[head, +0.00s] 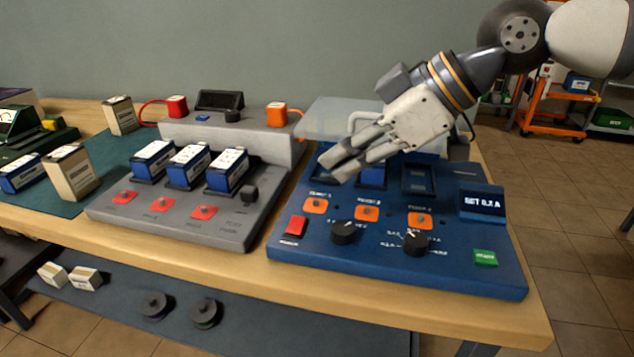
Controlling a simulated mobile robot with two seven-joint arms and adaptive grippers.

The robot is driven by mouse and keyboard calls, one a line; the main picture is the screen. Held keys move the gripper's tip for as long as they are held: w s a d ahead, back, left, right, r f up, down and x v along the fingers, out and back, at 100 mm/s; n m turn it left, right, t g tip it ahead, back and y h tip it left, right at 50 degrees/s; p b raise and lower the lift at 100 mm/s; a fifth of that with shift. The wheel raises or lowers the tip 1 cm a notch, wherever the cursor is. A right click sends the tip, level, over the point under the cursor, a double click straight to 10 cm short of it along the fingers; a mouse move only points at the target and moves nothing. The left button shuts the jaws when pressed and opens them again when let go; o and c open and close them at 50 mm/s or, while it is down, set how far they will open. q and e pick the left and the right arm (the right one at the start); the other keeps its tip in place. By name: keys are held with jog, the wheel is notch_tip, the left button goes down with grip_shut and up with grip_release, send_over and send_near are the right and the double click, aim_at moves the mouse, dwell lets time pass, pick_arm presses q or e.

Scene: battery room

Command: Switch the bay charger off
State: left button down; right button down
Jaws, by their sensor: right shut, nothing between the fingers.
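A blue charger (455,265) stands at the right of the bench. It has a red button (296,224), two black knobs (345,232), three orange buttons (367,213), a green button (485,258) and a lit display (482,202) reading about "SET 0.2 A". A clear lid (335,115) stands raised at its back. My right gripper (338,168) is shut and empty above its bays, partly hiding them. My left gripper is out of view.
A grey tester with red and orange clamps (277,114) stands behind the grey charger. Boxed batteries (71,172) stand on a green mat (108,165) at left. A lower shelf holds small boxes and spools (206,313). An orange cart (550,100) stands at the back right.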

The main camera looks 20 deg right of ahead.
jog(key=shift+d+r, duration=0.3)
jog(key=shift+r, duration=0.45)
send_over(302, 220)
jog(key=f, duration=0.7)
jog(key=shift+s, duration=0.3)
jog(key=shift+w+f, duration=0.15)
jog(key=shift+f, duration=0.9)
jog(key=shift+w+f, duration=0.15)
jog(key=shift+f, duration=0.85)
